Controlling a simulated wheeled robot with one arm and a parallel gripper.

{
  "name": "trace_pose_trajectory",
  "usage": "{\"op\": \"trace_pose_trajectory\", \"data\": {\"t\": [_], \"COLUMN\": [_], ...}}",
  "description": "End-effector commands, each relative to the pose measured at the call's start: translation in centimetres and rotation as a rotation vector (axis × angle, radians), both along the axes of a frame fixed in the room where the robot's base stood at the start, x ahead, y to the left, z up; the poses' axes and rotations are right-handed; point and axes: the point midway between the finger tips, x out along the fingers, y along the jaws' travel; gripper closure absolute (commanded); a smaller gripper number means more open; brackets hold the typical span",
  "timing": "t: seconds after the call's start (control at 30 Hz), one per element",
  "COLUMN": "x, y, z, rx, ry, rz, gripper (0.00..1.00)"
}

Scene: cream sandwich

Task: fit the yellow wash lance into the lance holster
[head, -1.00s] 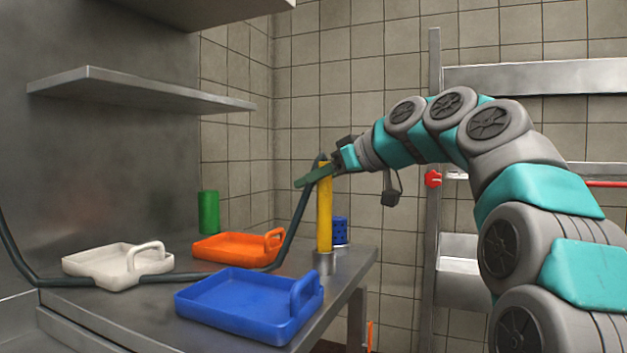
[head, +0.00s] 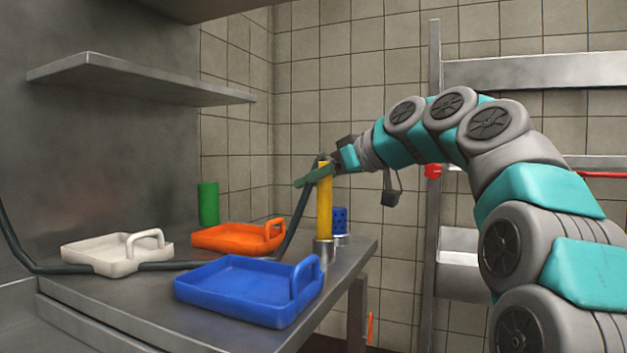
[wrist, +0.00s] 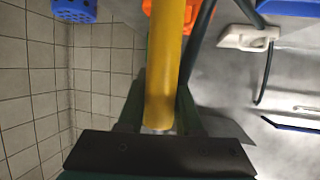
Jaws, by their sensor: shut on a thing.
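The yellow wash lance (head: 324,205) stands upright at the right end of the steel counter; it also shows in the wrist view (wrist: 168,60). My gripper (head: 317,175), with green fingers, is shut on it near its top. The lance holster, a short grey metal cup (head: 324,252), stands near the counter's right edge. The lance's lower end disappears at the cup's rim and appears to be inside it; the tip is hidden. The wrist view does not show the cup.
A blue tray (head: 225,290) lies just left of the cup, with an orange tray (head: 215,240) and a white tray (head: 85,254) beyond. A blue perforated holder (head: 341,219) stands close behind the lance. A dark hose (head: 293,225) runs left along the counter.

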Motion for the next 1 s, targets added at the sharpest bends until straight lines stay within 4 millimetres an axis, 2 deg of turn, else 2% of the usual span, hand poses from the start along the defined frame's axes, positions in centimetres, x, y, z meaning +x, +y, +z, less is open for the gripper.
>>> {"op": "trace_pose_trajectory", "data": {"t": [0.5,0.53,0.83,1.0], "x": [0.0,0.0,0.0,0.0], "y": [0.0,0.0,0.0,0.0], "z": [-1.2,-1.2,-1.1,-1.1], "rx": [0.001,0.001,0.000,0.000], "ry": [-0.001,-0.001,0.000,0.000], "rz": [0.000,0.000,0.000,0.000], "gripper": [1.00,0.65,0.31,0.31]}}
